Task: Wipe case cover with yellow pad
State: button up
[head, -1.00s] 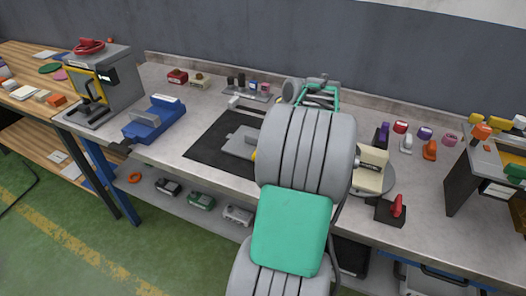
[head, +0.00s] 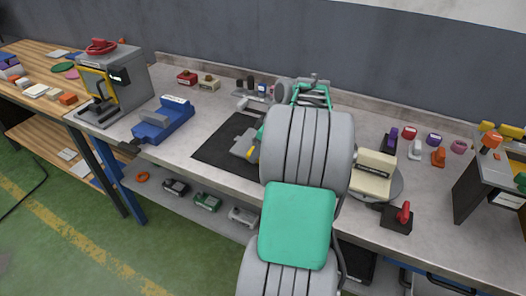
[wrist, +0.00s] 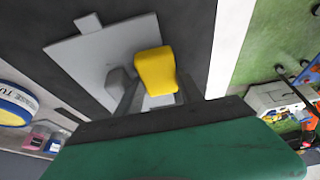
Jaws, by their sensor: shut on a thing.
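The case cover, seemingly the flat grey plate (head: 243,146) with a small tab, lies on a black mat on the bench. It also shows in the wrist view (wrist: 88,62). The yellow pad (wrist: 155,68) is between the fingers of my gripper (wrist: 152,88), which is shut on it. The pad overlaps the plate's right part in the wrist view; I cannot tell whether they touch.
The black mat (head: 215,150) has bare room left of the plate. A blue fixture (head: 160,120) stands further left. A cream block (head: 374,170) on a round turntable and a black box with a red lever (head: 398,217) stand right of my arm.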

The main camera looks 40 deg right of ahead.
jog(key=shift+w+a, duration=0.35)
jog(key=shift+w, duration=0.45)
notch_tip(320, 180, up, 8)
jog(key=p, duration=0.6)
jog(key=shift+d+f, duration=0.1)
jog(key=shift+f, duration=0.1)
